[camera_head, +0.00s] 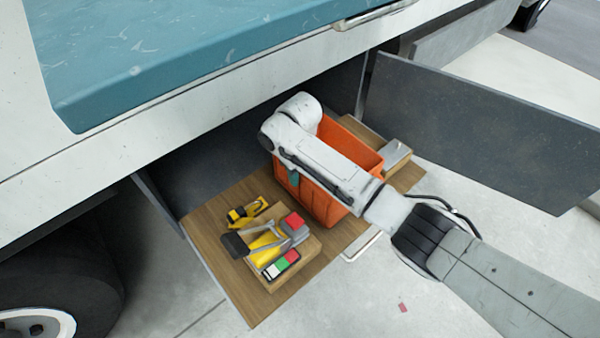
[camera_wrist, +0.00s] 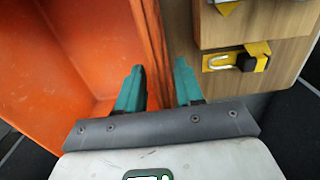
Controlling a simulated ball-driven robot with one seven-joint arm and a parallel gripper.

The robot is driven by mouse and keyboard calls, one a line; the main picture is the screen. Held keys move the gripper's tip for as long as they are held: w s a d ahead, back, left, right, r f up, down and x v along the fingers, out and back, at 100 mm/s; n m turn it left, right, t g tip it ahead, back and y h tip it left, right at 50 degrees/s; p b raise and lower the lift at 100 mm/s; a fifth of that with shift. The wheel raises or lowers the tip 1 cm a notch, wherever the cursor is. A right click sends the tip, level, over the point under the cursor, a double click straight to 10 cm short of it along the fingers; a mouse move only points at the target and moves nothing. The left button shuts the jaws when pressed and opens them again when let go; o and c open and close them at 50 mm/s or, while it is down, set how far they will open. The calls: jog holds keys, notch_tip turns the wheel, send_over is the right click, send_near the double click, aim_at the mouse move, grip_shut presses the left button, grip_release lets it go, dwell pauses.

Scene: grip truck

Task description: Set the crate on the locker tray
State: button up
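The orange crate (camera_head: 322,207) sits upright on the wooden locker tray (camera_head: 208,230), between a toolbox-like wooden block on the left and another on the right. My arm passes over the crate and hides part of it. My gripper (camera_head: 293,178) is at the crate's left wall, with one teal finger visible there. In the wrist view my gripper (camera_wrist: 158,88) has its fingers apart, one on each side of the crate wall (camera_wrist: 152,35). A narrow gap shows beside the wall, so the fingers do not look clamped on it.
A wooden block (camera_head: 306,254) with yellow tools and coloured pieces stands left of the crate. Another block (camera_head: 374,137) stands behind right. A grey open locker door (camera_head: 480,130) is at right, and the truck body (camera_head: 200,120) overhangs the tray.

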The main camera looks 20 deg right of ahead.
notch_tip(320, 180, up, 12)
jog(key=p, duration=0.3)
jog(key=shift+a, duration=0.1)
jog(key=s+a+f, duration=0.1)
jog(key=s+f, duration=0.1)
jog(key=s, duration=0.2)
jog(key=s+a+f+y, duration=0.1)
jog(key=s+a+f, duration=0.1)
jog(key=s, duration=0.3)
jog(key=s+a+f+y, duration=0.1)
jog(key=s+a+f, duration=0.1)
jog(key=s+f, duration=0.2)
jog(key=shift+s+a+f+m+t, duration=0.1)
jog(key=shift+s+f+m+t, duration=0.1)
jog(key=shift+s+m+t, duration=0.15)
jog(key=s+d+m+h, duration=0.1)
jog(key=s+d, duration=0.5)
jog(key=s, duration=0.6)
jog(key=s+d+f+m+h, duration=0.1)
jog(key=s+d+m, duration=0.1)
jog(key=s+d, duration=0.5)
jog(key=s, duration=0.5)
jog(key=shift+s+d+f, duration=0.15)
jog(key=shift+s+f, duration=0.1)
jog(key=shift+s, duration=0.05)
